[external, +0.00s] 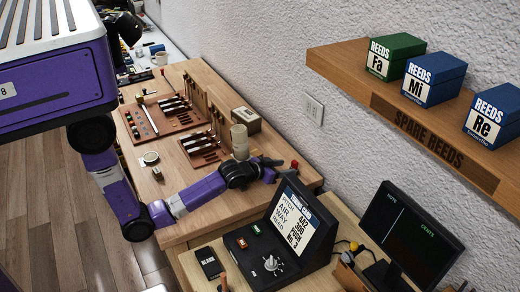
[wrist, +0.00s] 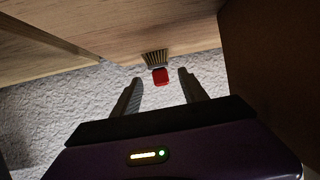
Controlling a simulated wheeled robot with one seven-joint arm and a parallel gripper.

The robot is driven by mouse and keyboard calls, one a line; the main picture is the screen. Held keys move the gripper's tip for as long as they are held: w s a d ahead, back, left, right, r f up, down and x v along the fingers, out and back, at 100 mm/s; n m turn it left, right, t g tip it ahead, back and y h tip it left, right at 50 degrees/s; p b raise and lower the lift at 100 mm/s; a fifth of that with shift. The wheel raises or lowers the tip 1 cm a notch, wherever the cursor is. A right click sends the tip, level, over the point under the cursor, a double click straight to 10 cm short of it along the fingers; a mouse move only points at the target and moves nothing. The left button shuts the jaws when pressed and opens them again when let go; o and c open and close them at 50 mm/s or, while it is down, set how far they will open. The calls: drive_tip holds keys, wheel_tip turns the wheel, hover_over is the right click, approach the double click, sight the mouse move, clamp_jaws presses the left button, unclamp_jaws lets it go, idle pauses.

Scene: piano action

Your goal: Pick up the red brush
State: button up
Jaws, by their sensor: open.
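The red brush (wrist: 160,77) has a red body and tan bristles, and shows in the wrist view ahead of my gripper (wrist: 159,80). My gripper is open, with one dark finger to each side of the brush and gaps between; the fingers do not appear to touch it. In the external view my gripper (external: 277,171) is low over the right end of the wooden workbench. A small red shape (external: 294,165) just beyond its fingers seems to be the brush; it is too small there to show detail.
The workbench (external: 200,190) carries tool trays (external: 160,117), a pale cylinder (external: 240,140) beside my wrist and a small box (external: 246,119). A black console (external: 285,240) stands in front. A shelf (external: 400,115) with reed boxes juts from the wall.

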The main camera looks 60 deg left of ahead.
sight(293, 166)
drive_tip(key=shift+r+p+x, duration=0.1)
drive_tip(key=shift+p+x, duration=0.15)
drive_tip(key=shift+x, duration=1.2)
drive_tip(key=shift+r+p+x, duration=0.15)
drive_tip(key=shift+p+x, duration=0.1)
drive_tip(key=shift+x, duration=1.2)
drive_tip(key=shift+w, duration=0.1)
clamp_jaws()
